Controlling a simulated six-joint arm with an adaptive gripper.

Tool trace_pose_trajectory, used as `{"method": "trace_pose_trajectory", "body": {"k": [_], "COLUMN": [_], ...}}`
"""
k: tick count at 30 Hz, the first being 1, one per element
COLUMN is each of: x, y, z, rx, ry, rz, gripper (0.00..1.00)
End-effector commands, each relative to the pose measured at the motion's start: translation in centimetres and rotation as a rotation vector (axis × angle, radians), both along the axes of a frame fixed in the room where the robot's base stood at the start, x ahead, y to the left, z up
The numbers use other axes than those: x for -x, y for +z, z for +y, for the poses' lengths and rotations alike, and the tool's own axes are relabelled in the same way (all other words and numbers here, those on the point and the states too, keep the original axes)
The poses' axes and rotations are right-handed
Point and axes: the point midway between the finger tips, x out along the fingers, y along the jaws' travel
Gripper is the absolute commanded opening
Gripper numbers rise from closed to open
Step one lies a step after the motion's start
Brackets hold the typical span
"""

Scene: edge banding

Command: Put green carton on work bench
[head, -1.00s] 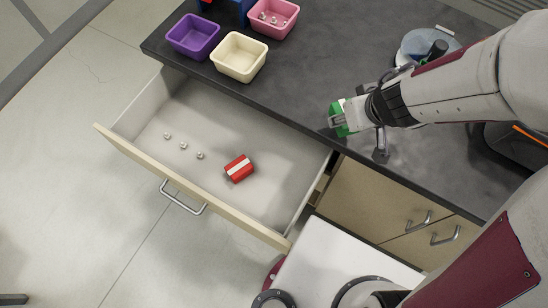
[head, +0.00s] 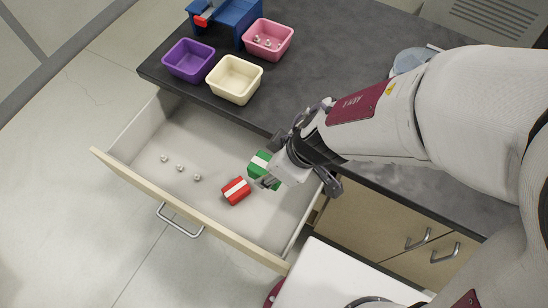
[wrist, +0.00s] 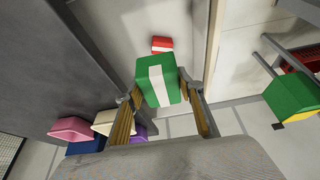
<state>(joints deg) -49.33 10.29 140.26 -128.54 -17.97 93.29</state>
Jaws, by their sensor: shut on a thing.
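The green carton (head: 259,168) with a white stripe is held by my gripper (head: 271,176). In the wrist view the carton (wrist: 147,82) sits between the two fingers of my gripper (wrist: 160,94), which are shut on its sides. In the head view it appears over the open drawer, near the front edge of the work bench (head: 330,80). Its height above the drawer floor is hard to tell. My gripper and wrist hide part of it. The dark grey bench top is broad and partly covered by my arm.
The open drawer (head: 215,145) holds a red carton (head: 236,191) close to the green one and several small metal pieces (head: 180,168). Purple (head: 189,60), cream (head: 234,79) and pink (head: 267,39) bins and a blue object (head: 228,14) stand on the bench's left end. Bare bench top lies right of them.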

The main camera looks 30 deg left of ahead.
Motion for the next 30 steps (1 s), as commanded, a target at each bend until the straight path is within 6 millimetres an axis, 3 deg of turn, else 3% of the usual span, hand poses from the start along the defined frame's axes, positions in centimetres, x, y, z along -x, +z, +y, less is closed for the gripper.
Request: {"method": "trace_pose_trajectory", "body": {"k": [17,30], "x": [0.3,0.4], "y": [-0.1,-2.0], "z": [-0.1,0.0], "rx": [0.002,0.001], "ry": [0.033,0.032], "rz": [0.001,0.004], "gripper": [0.12,0.12]}}
